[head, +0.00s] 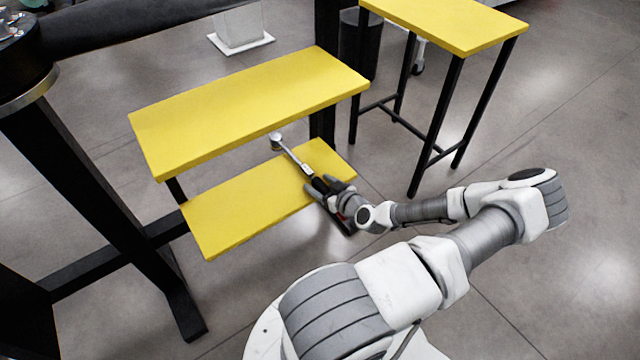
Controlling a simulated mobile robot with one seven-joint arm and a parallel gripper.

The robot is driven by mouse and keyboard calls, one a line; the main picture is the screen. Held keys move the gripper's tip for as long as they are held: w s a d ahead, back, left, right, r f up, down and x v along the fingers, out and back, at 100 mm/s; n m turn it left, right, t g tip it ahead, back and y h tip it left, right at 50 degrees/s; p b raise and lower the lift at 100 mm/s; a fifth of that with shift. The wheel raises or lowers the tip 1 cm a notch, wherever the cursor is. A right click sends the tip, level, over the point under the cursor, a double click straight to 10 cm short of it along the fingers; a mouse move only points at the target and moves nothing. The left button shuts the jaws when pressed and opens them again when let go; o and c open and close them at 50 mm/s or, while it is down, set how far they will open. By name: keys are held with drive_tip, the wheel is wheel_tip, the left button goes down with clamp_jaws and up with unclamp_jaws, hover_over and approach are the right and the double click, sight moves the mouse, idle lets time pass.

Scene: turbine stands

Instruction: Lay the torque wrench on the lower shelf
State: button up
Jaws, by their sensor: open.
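The torque wrench (291,156) has a silver round head and shaft and a dark handle. It lies over the right part of the yellow lower shelf (235,215), with its head toward the back, near the upper shelf's front edge. Its handle end lies between the fingers of my gripper (318,188), at the lower shelf's front right edge. My gripper is open around the handle; the fingers partly hide it. I cannot tell whether the wrench touches the shelf along its whole length.
The yellow upper shelf (250,100) overhangs the back of the lower shelf. A black post (323,125) stands at the shelves' right end. A yellow table with black legs (450,22) stands at the back right. Dark stand legs (90,185) are at left. The left part of the lower shelf is bare.

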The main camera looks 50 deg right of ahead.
sight(326, 190)
drive_tip(key=shift+s+a+f, duration=0.15)
drive_tip(key=shift+a+f, duration=0.1)
drive_tip(key=shift+a, duration=0.1)
drive_tip(key=shift+p+v, duration=0.5)
drive_tip(key=shift+v, duration=2.9)
drive_tip(key=shift+d+r, duration=0.15)
